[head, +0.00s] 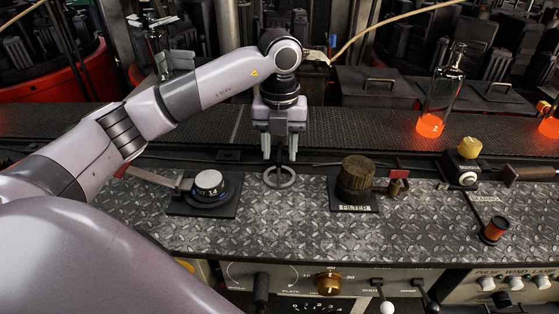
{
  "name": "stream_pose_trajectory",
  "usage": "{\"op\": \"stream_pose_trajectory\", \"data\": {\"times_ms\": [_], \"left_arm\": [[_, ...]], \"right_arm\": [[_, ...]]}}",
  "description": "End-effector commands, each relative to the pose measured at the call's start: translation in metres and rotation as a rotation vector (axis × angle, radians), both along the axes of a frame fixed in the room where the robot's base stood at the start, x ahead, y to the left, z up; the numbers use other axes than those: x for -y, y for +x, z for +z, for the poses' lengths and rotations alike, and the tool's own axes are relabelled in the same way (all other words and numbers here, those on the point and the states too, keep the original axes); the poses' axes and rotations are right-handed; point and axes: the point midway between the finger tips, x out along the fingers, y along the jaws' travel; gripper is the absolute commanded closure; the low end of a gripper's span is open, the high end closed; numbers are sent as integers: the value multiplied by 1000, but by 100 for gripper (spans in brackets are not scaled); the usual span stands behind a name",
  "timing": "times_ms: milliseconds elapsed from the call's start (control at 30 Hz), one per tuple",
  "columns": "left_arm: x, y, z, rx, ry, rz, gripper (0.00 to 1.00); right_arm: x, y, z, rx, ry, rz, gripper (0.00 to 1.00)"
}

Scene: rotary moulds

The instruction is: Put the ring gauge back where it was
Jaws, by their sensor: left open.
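The ring gauge (279,178) is a grey metal ring with a crossbar or inner part that I cannot make out clearly. It appears on or just above the patterned metal plate, near the plate's back edge. My left gripper (279,154) points down directly above it. Its two fingers are apart, and their tips are at the ring's back edge; I cannot tell whether they touch it. My right gripper is not in view.
A round gauge with a pale cap (208,182) stands left of the ring, and a brown filter knob (356,176) right of it. A glowing bottle (437,95) stands on the conveyor (350,127) behind. The plate's middle front is clear.

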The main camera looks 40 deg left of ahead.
Motion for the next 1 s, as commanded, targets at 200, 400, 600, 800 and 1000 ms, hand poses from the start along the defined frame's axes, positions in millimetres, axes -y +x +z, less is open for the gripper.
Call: {"op": "stream_pose_trajectory", "data": {"times_ms": [200,400,600,800,1000], "left_arm": [[0,1,52,4,-1,0,57],[0,1,75,1,1,1,57],[0,0,81,-1,-1,1,57],[0,0,81,-1,-1,1,57],[0,0,81,-1,-1,1,57]], "right_arm": [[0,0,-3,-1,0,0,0],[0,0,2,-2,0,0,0],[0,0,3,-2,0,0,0],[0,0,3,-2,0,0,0],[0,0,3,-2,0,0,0]]}}
